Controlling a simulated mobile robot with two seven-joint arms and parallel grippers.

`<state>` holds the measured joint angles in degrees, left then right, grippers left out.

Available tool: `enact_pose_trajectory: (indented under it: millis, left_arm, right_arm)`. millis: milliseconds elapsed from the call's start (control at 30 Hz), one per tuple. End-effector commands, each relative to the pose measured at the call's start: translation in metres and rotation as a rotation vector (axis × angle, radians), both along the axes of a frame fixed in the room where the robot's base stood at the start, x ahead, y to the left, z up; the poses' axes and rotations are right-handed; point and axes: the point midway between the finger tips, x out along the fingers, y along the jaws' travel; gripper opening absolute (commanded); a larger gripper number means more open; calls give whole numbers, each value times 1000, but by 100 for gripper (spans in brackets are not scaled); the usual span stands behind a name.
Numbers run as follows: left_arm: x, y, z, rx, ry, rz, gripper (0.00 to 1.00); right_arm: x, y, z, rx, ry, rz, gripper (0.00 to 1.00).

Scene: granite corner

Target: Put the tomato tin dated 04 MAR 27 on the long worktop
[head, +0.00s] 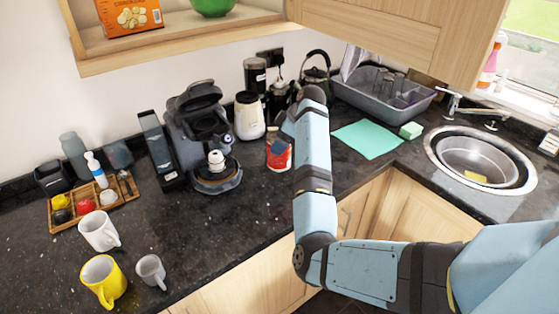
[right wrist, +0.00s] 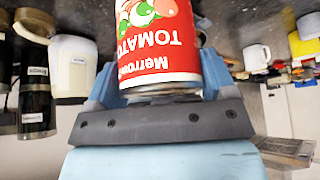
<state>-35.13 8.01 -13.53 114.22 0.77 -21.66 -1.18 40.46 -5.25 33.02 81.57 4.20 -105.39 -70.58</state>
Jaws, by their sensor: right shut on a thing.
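A red tomato tin (head: 278,157) is between the fingers of my right gripper (head: 281,146), over the dark granite worktop (head: 225,222) in front of the white canister. In the right wrist view the tin (right wrist: 158,45) appears upside down, with "Merrow" and "TOMATO" on its red label. The fingers are shut on its sides. I cannot tell whether its base touches the worktop. No date on it is readable. My left gripper is not in view.
A coffee machine (head: 200,128) stands left of the tin, a white canister (head: 249,115) behind it. A green mat (head: 367,139) and sink (head: 478,160) lie right. Mugs (head: 99,231) stand at left. An open cupboard door (head: 410,32) hangs above. The front middle worktop is clear.

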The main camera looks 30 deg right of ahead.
Motion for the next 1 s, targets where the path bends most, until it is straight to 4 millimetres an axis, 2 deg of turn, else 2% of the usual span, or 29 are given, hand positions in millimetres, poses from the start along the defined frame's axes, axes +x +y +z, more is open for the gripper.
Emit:
enact_pose_trajectory:
  millis: [133,367,633,1000]
  left_arm:
    - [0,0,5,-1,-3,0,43]
    - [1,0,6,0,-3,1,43]
    - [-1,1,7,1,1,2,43]
    - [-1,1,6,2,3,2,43]
  right_arm:
    - [0,1,-25,1,-1,0,38]
    - [0,0,-40,1,-2,-1,38]
    - [1,0,-75,0,-1,-1,38]
    - [0,0,-81,-2,-2,0,38]
